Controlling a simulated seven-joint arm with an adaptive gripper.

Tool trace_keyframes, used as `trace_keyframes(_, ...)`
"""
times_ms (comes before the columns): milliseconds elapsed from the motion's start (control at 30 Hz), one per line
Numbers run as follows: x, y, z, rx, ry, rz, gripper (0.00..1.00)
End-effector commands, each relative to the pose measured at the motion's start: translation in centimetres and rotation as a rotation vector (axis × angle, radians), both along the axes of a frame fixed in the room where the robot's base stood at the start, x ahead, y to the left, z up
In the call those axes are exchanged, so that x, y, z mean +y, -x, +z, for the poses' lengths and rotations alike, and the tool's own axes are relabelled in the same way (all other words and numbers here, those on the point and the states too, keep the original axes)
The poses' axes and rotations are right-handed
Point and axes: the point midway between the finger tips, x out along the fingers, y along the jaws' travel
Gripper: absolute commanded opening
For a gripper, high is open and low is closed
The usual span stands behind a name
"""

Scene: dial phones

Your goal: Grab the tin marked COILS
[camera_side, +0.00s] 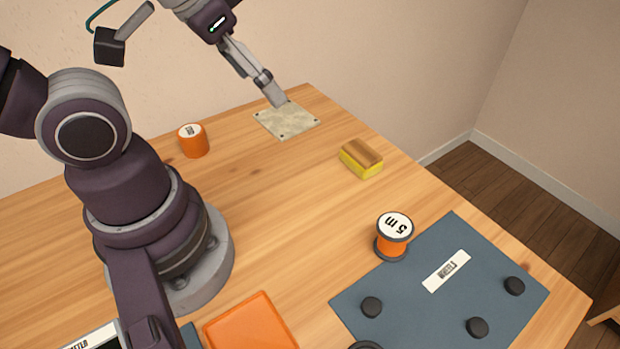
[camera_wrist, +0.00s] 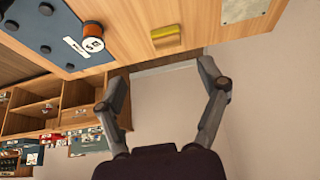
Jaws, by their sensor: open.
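A small orange tin (camera_side: 193,142) stands upright at the back left of the table in the side view. It has a white label with dark print, too small to read here, so I cannot tell whether it says COILS. The tin is not seen in the wrist view. My gripper (camera_side: 275,97) is above the back edge of the table, over or near a pale square plate (camera_side: 287,122), well to the right of the tin. In the wrist view my gripper (camera_wrist: 160,80) has its two fingers spread, with nothing between them.
A yellow sponge with a brown top (camera_side: 361,158) lies right of the plate. An orange tray (camera_side: 250,325) lies at the front. Wooden shelving (camera_wrist: 40,98) stands beyond the table.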

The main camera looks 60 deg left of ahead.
Motion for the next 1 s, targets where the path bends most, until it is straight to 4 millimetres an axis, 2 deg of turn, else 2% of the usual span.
trace_keyframes(67, 0.0, 0.0, 0.0, 0.0, 0.0, 0.0, 0.88)
trace_keyframes(333, 0.0, 0.0, 0.0, 0.0, 0.0, 0.001, 0.88)
trace_keyframes(433, 1.2, -0.5, -0.3, 0.029, 0.02, 0.09, 0.88)
trace_keyframes(467, 2.2, -0.7, -0.5, 0.048, 0.035, 0.154, 0.88)
trace_keyframes(533, 5.4, -1.3, -1.3, 0.105, 0.083, 0.366, 0.88)
trace_keyframes(600, 9.5, -1.1, -2.6, 0.162, 0.134, 0.615, 0.88)
trace_keyframes(700, 15.0, 0.8, -4.8, 0.228, 0.194, 0.943, 0.88)
trace_keyframes(800, 18.8, 3.5, -6.8, 0.277, 0.232, 1.188, 0.88)
trace_keyframes(900, 20.6, 5.5, -8.0, 0.304, 0.25, 1.323, 0.88)
trace_keyframes(1000, 21.2, 6.1, -9.5, 0.317, 0.256, 1.366, 0.88)
